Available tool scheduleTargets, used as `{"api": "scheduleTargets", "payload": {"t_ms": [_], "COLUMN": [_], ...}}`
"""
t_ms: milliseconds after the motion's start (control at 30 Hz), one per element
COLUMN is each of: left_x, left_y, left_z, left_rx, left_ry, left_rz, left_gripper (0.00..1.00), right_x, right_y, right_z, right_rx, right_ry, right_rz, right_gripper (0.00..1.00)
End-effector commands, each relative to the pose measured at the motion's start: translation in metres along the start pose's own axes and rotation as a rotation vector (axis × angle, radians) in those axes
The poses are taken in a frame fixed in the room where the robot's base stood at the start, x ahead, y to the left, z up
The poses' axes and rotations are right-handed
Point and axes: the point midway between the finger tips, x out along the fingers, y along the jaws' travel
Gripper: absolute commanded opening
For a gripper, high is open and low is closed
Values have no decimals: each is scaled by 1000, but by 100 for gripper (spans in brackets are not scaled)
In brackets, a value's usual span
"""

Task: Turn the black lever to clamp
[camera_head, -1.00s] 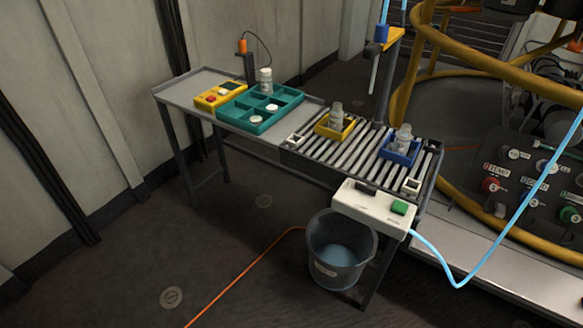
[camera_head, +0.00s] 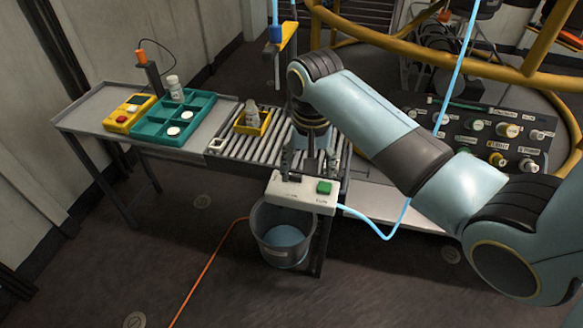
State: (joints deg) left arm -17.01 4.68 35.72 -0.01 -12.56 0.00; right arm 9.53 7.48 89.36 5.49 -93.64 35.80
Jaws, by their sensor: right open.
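The white control box (camera_head: 300,198) sits at the front edge of the roller table, with a green button (camera_head: 324,187) on its right side. The black lever on its top is largely hidden by the gripper, and I cannot make out its position. My right gripper (camera_head: 309,170) points down just over the back of the box, with its fingers apart, one toward each side. I cannot tell whether a finger touches the lever. My left gripper is not in view.
The roller table (camera_head: 222,148) carries a yellow tray (camera_head: 240,127) with a bottle. The teal tray (camera_head: 150,130) and yellow device (camera_head: 127,113) are further left. A grey bucket (camera_head: 283,250) stands below the box. A light-blue hose (camera_head: 386,237) hangs at right.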

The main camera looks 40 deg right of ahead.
Motion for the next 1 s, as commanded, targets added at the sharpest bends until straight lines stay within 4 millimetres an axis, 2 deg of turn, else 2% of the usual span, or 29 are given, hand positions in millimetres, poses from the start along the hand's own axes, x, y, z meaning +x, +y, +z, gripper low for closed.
{"api": "scheduleTargets", "payload": {"t_ms": [33,200,333,400,567,800,1000], "left_x": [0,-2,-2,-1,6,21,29], "left_y": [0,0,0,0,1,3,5], "left_z": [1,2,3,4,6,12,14], "left_rx": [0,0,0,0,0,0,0], "left_ry": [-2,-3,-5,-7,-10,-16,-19], "left_rz": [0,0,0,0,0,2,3], "left_gripper": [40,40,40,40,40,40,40], "right_x": [-6,-21,-31,-29,-5,44,69], "right_y": [-7,-24,-32,-33,-33,-33,-33], "right_z": [-12,-39,-52,-54,-52,-49,-47], "right_rx": [35,152,216,233,237,236,235], "right_ry": [-7,-42,-62,-69,-73,-72,-70], "right_rz": [0,7,14,17,20,19,17], "right_gripper": [71,71,71,71,71,71,71]}}
